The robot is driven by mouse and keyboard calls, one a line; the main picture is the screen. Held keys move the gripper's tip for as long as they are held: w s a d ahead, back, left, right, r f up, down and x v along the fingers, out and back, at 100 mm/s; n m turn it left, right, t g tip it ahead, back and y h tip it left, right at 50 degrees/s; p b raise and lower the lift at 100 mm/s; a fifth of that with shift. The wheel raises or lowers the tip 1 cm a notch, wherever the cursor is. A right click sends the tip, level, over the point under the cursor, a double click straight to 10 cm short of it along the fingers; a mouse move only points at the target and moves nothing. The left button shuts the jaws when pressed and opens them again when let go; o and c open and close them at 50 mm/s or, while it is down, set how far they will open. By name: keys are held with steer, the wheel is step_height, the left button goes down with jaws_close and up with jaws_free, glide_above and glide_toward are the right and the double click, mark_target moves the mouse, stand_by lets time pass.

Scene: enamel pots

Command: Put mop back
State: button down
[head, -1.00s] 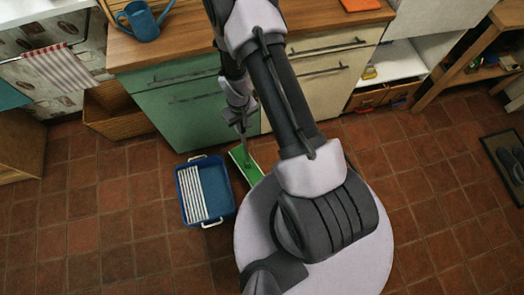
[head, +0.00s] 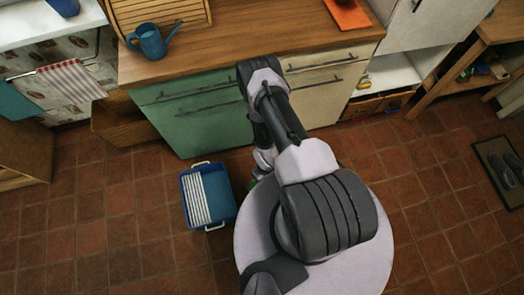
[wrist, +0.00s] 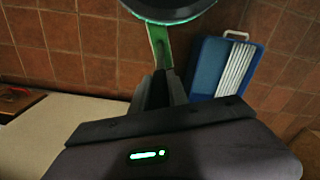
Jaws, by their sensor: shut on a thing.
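The mop is mostly hidden behind my arm in the head view; only a small bit of its green head (head: 252,184) shows, beside the bucket. In the wrist view a green strip of the mop (wrist: 160,45) runs up from between my fingers. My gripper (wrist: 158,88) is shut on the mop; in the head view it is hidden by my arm. The blue bucket (head: 227,205) with a white ribbed insert stands on the floor just left of my arm. It also shows right of my fingers in the wrist view (wrist: 206,62).
Green and cream cabinets (head: 205,125) under a wooden worktop (head: 225,48) stand behind the bucket. A wooden crate (head: 118,122) is at left, an open shelf (head: 385,70) at right. A dark mat with shoes (head: 500,170) lies far right. Tiled floor is clear left of the bucket.

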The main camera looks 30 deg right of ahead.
steer(key=w+d+f+b, duration=0.2)
steer(key=w+d+b, duration=0.1)
steer(key=w, duration=0.4)
steer(key=w+d+f+b, duration=0.3)
steer(key=w+b, duration=0.3)
steer(key=shift+w+d, duration=0.25)
steer(key=shift+w, duration=0.1)
steer(key=c, duration=1.3)
jaws_free()
